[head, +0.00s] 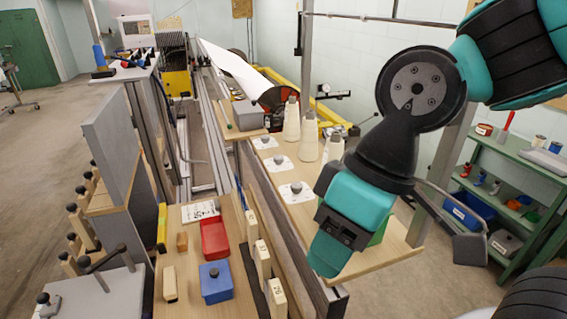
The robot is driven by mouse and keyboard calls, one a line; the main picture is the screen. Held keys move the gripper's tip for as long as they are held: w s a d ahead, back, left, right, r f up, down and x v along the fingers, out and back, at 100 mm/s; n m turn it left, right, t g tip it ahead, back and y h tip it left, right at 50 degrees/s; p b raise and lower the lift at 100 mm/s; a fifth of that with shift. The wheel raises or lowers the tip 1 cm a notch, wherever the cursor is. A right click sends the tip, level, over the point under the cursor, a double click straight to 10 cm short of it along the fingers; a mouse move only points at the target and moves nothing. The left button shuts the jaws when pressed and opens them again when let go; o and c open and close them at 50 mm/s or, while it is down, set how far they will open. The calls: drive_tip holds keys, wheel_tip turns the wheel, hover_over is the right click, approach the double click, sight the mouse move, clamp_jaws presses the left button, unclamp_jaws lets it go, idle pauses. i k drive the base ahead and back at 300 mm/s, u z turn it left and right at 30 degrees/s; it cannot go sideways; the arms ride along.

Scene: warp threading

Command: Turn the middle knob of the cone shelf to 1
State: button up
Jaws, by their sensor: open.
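The cone shelf (347,263) is a long light-wood board in the middle of the head view. Three dark round knobs on white plates run along its left side. The middle knob (279,159) sits between the far knob (265,139) and the near knob (296,187). The plate markings are too small to read. My gripper (328,255), teal and black, hangs over the near end of the shelf, to the right of and nearer than the middle knob, apart from it. It is open, with no object seen in it; its fingertips are partly hidden by its own body.
Cream yarn cones (308,140) stand on the shelf right of the knobs, one partly behind my arm. A grey box (248,115) stands at the far end. On the lower left bench are a red tray (214,238) and blue box (216,283). A green rack (540,165) stands right.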

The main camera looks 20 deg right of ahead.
sight(278, 159)
drive_tip(key=k, duration=0.75)
drive_tip(key=z, duration=0.8)
drive_tip(key=i, duration=0.7)
drive_tip(key=u, duration=1.15)
drive_tip(key=i, duration=0.5)
drive_tip(key=u, duration=0.05)
